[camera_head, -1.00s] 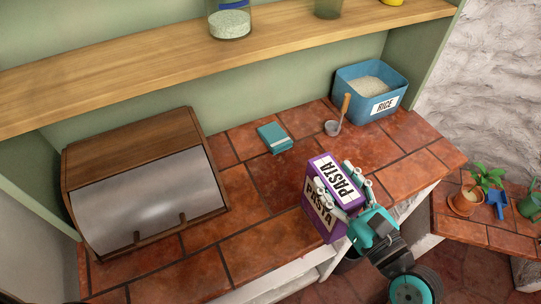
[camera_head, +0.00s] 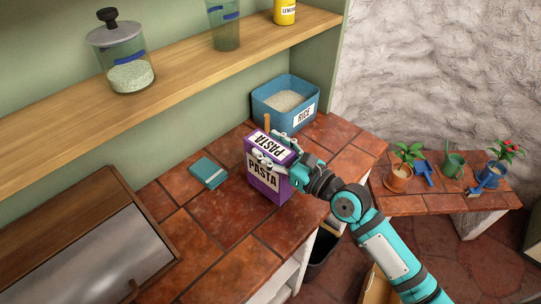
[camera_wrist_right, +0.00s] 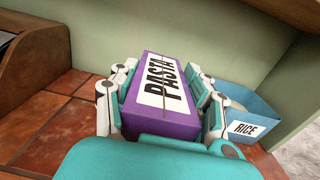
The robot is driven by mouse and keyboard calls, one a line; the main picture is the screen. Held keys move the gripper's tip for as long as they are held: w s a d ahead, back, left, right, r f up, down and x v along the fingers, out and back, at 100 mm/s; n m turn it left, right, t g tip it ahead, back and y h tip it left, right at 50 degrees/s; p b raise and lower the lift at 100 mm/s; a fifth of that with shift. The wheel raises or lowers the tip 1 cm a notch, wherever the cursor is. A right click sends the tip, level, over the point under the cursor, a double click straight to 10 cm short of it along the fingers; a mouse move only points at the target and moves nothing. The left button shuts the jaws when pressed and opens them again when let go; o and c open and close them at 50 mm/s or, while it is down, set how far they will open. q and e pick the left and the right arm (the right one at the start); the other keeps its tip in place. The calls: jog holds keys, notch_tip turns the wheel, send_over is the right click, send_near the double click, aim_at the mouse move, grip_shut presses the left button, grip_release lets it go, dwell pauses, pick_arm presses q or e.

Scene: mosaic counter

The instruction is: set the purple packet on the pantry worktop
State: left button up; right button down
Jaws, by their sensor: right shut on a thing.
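The purple packet (camera_head: 264,182), a box labelled PASTA, is upright in the head view at the pantry worktop (camera_head: 232,228) of red tiles. My right gripper (camera_head: 270,149) is shut on it from the front right, with a finger on either side near its top. The right wrist view also shows the packet (camera_wrist_right: 165,95) between the two fingers (camera_wrist_right: 163,78). I cannot tell whether its base touches the tiles. My left gripper is not in view.
A teal box (camera_head: 209,172) lies left of the packet. A blue RICE bin (camera_head: 302,116) stands behind it, and a scoop handle (camera_head: 267,122) shows just past it. A wooden bread bin (camera_head: 80,235) stands at left. A shelf (camera_head: 190,85) overhangs the back.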

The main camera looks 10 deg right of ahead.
jog(key=shift+w+d, duration=0.1)
jog(key=shift+w, duration=0.3)
jog(key=shift+w+f, duration=0.1)
jog(key=shift+f, duration=0.15)
notch_tip(320, 180, down, 2)
jog(key=shift+f+b, duration=0.15)
jog(key=shift+b, duration=0.2)
jog(key=shift+f, duration=0.4)
jog(key=shift+c, duration=2.3)
grip_release()
jog(key=shift+f, duration=0.1)
